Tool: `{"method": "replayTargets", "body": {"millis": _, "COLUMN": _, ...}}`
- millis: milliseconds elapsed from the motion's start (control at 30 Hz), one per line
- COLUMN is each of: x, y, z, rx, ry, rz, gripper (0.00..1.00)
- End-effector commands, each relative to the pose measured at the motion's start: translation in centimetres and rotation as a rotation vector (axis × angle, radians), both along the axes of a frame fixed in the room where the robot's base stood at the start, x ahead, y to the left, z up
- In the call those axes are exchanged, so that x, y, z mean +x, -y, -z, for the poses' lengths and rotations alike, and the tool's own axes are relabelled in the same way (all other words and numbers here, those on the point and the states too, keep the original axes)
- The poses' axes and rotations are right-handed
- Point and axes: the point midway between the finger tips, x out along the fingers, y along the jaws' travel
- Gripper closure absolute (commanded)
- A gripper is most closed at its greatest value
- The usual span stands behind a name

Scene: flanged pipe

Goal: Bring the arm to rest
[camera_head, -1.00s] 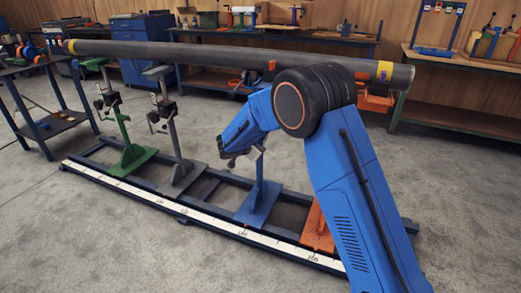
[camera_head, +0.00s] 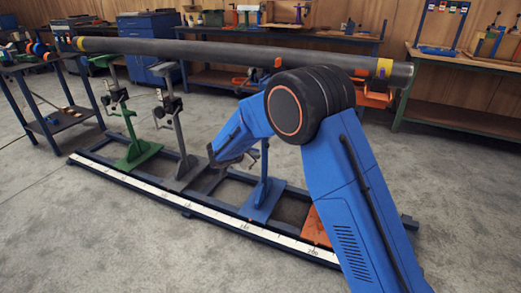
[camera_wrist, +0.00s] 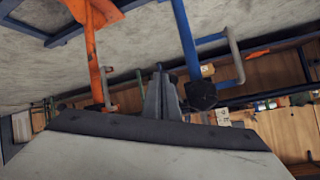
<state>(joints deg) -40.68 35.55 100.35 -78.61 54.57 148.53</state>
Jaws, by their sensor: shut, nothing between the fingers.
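My blue arm (camera_head: 345,190) rises from the lower right of the head view to a black elbow, then bends down to the left. Its far end hangs below the long dark pipe (camera_head: 200,50), in front of the blue stand (camera_head: 263,185). In the wrist view my gripper (camera_wrist: 162,72) shows as grey fingers close together, shut and empty. An orange post (camera_wrist: 93,50) is to their left and a blue post (camera_wrist: 185,40) to their right. The fingertips are too small to make out in the head view.
The pipe lies over a row of green (camera_head: 132,150), grey (camera_head: 182,140), blue and orange stands on a dark rail frame with a white scale (camera_head: 200,212). A side table (camera_head: 45,125) is at left. Workbenches line the back wall. The front floor is clear.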

Motion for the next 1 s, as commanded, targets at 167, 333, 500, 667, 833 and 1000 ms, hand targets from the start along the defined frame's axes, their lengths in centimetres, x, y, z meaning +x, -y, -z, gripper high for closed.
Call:
{"method": "replayTargets", "body": {"millis": 167, "x": -0.3, "y": -0.2, "z": 0.2, "rx": 0.001, "ry": 0.0, "rz": 0.001, "gripper": 1.0}}
{"method": "replayTargets", "body": {"millis": 333, "x": -0.3, "y": -0.2, "z": 0.1, "rx": 0.001, "ry": 0.001, "rz": 0.0, "gripper": 1.0}}
{"method": "replayTargets", "body": {"millis": 500, "x": -0.5, "y": 1.2, "z": -1.1, "rx": -0.009, "ry": -0.015, "rz": 0.006, "gripper": 1.0}}
{"method": "replayTargets", "body": {"millis": 667, "x": -1.9, "y": 6.0, "z": -4.4, "rx": -0.045, "ry": -0.085, "rz": 0.023, "gripper": 1.0}}
{"method": "replayTargets", "body": {"millis": 833, "x": -4.5, "y": 12.2, "z": -8.3, "rx": -0.085, "ry": -0.19, "rz": 0.03, "gripper": 1.0}}
{"method": "replayTargets", "body": {"millis": 1000, "x": -7.8, "y": 17.9, "z": -11.5, "rx": -0.112, "ry": -0.296, "rz": 0.021, "gripper": 1.0}}
